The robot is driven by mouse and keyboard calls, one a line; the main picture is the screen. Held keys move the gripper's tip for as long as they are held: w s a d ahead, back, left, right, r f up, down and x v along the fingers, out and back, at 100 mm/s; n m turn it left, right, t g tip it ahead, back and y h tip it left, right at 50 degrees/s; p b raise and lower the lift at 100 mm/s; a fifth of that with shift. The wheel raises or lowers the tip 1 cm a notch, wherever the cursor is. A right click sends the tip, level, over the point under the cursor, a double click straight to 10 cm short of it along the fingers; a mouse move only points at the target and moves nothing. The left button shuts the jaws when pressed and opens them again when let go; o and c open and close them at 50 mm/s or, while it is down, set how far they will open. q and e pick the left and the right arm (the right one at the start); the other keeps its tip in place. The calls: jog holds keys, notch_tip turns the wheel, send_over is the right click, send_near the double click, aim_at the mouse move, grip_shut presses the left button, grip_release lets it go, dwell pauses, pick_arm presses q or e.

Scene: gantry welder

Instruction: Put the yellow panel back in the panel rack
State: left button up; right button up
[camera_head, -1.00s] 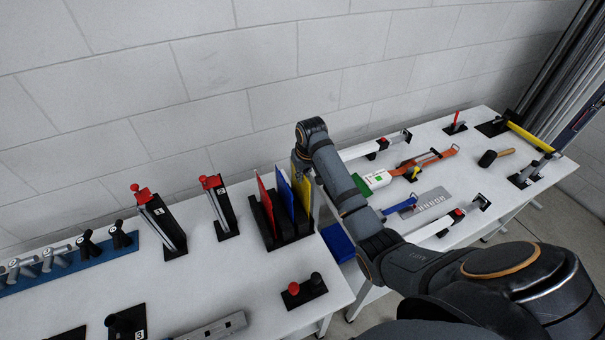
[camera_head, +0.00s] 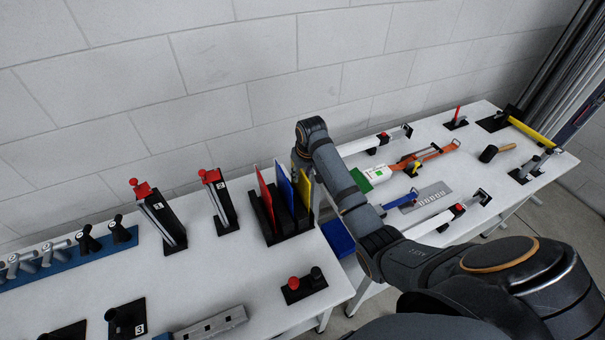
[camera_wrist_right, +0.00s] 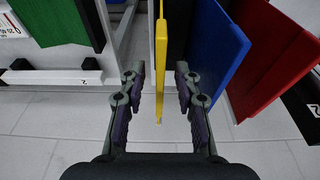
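The yellow panel (camera_head: 307,186) stands upright at the right end of the black panel rack (camera_head: 287,237), beside the blue panel (camera_head: 284,186) and the red panel (camera_head: 265,198). In the right wrist view the yellow panel (camera_wrist_right: 161,50) shows edge-on between the two fingers of my right gripper (camera_wrist_right: 160,86). The fingers are open, with a gap on each side of the panel. In the head view my right wrist covers part of the panel's top, and the fingertips are hard to make out. I cannot tell how deep the panel sits in its slot. My left gripper is not in view.
Red-topped stands (camera_head: 218,200) are left of the rack. A red and black button base (camera_head: 304,284) is in front of it. A blue bin (camera_head: 338,238) sits by the gap between tables. The right table holds a green-and-white box (camera_head: 371,177) and several tools.

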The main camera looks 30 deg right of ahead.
jog(key=v, duration=1.2)
